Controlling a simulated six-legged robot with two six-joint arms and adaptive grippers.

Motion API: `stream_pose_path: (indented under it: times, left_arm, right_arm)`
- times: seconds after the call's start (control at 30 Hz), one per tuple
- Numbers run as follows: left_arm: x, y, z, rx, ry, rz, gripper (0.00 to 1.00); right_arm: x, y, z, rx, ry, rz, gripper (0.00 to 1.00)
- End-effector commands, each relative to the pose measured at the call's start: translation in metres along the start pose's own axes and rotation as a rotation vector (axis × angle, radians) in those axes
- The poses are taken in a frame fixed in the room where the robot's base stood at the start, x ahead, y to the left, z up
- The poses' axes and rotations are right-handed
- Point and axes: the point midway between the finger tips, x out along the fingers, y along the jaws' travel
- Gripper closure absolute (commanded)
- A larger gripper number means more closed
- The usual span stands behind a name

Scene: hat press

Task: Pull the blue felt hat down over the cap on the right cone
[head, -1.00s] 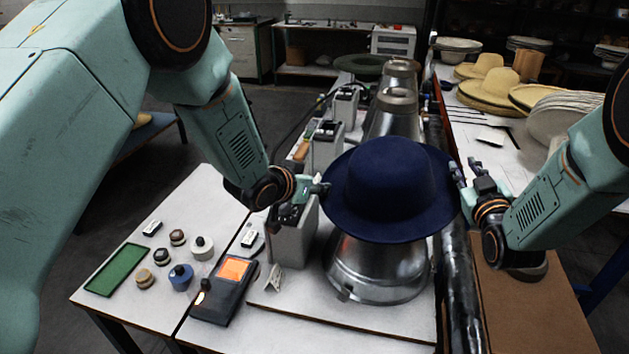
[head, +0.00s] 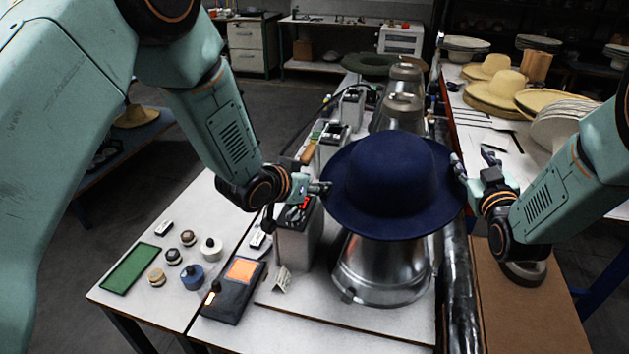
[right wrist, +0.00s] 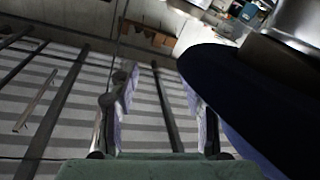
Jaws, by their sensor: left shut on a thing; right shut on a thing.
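The blue felt hat (head: 393,190) sits over the nearest metal cone (head: 380,270), its brim roughly level and hiding the cone's top. The cap is hidden under the hat. My left gripper (head: 322,188) is shut on the left edge of the brim. My right gripper (head: 470,168) is shut on the right edge of the brim. In the right wrist view the dark brim (right wrist: 250,100) passes by the right finger, and the grip itself is hard to make out.
More metal cones (head: 398,112) stand behind in a row, with grey control boxes (head: 298,235) to their left. A tablet (head: 235,290), a green tray (head: 130,268) and several small knobs lie on the left table. Straw hats (head: 495,92) lie on the right table. A dark pipe (head: 457,285) runs beside the cone.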

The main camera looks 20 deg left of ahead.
Motion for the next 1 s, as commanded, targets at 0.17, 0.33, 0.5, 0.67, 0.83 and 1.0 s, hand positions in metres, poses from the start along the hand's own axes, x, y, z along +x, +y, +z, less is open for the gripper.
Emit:
stream_pose_path:
  times: [0.17, 0.33, 0.5, 0.67, 0.83, 1.0]
  left_arm:
    - [-0.001, 0.0, 0.011, -0.009, -0.025, -0.002, 0.6]
    - [-0.001, -0.001, 0.011, -0.009, -0.024, -0.003, 0.6]
    - [-0.001, -0.001, 0.009, -0.008, -0.021, -0.003, 0.6]
    - [-0.001, 0.0, 0.008, -0.007, -0.018, -0.002, 0.6]
    - [-0.001, 0.0, 0.006, -0.006, -0.014, -0.002, 0.6]
    - [-0.003, 0.0, 0.001, -0.005, -0.012, -0.002, 0.6]
  right_arm:
    - [0.003, 0.012, -0.004, 0.01, 0.009, 0.034, 0.88]
    - [0.002, 0.012, -0.003, 0.01, 0.007, 0.033, 0.38]
    - [0.002, 0.01, -0.001, 0.01, 0.003, 0.03, 0.26]
    - [0.001, 0.008, 0.0, 0.009, 0.0, 0.025, 0.26]
    - [0.001, 0.007, 0.001, 0.008, -0.001, 0.022, 0.26]
    - [-0.004, 0.007, -0.003, 0.008, -0.003, 0.02, 0.26]
